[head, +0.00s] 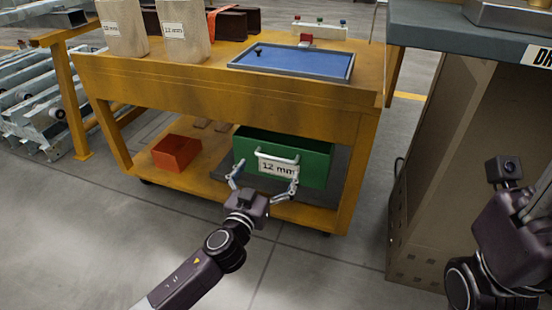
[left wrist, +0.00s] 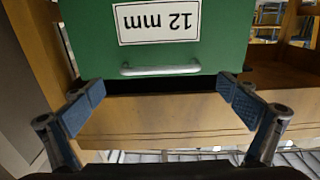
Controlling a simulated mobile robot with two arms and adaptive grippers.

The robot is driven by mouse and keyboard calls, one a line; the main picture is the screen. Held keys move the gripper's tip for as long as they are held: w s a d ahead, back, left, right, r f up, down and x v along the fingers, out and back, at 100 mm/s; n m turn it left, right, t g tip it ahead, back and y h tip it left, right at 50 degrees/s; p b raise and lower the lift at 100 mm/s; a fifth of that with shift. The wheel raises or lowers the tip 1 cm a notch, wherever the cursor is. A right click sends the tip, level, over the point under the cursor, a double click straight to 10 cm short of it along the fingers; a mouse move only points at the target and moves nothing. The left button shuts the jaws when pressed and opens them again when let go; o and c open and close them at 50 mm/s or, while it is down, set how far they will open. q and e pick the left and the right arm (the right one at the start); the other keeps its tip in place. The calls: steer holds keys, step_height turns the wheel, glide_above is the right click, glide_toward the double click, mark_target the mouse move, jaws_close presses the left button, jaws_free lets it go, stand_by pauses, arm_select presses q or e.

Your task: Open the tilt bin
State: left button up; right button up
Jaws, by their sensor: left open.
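The green tilt bin (head: 314,165) sits on the right side of the yellow bench's lower level. Its front carries a white "12 mm" label (head: 272,168) and a pale bar handle (head: 280,156). The left wrist view shows the green front (left wrist: 225,40) upside down, with the handle (left wrist: 160,69) across its edge. My left gripper (head: 264,181) is open in front of the bin. In the left wrist view its fingers (left wrist: 161,103) are spread wider than the handle, with nothing between them. My right arm is at the right edge; its fingers cannot be made out.
An orange bin (head: 176,153) stands left of the green one on the lower shelf (head: 208,185). The yellow bench top (head: 200,78) holds a blue tray (head: 295,62) and wooden blocks (head: 186,28). A grey-topped cabinet (head: 440,165) stands at right. The front floor is clear.

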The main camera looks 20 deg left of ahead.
mark_target(275, 159)
arm_select(q)
steer(key=shift+w+d+b, duration=0.1)
steer(key=shift+w+b, duration=0.55)
steer(key=shift+w, duration=2)
steer(key=shift+c, duration=0.3)
steer(key=c, duration=1.3)
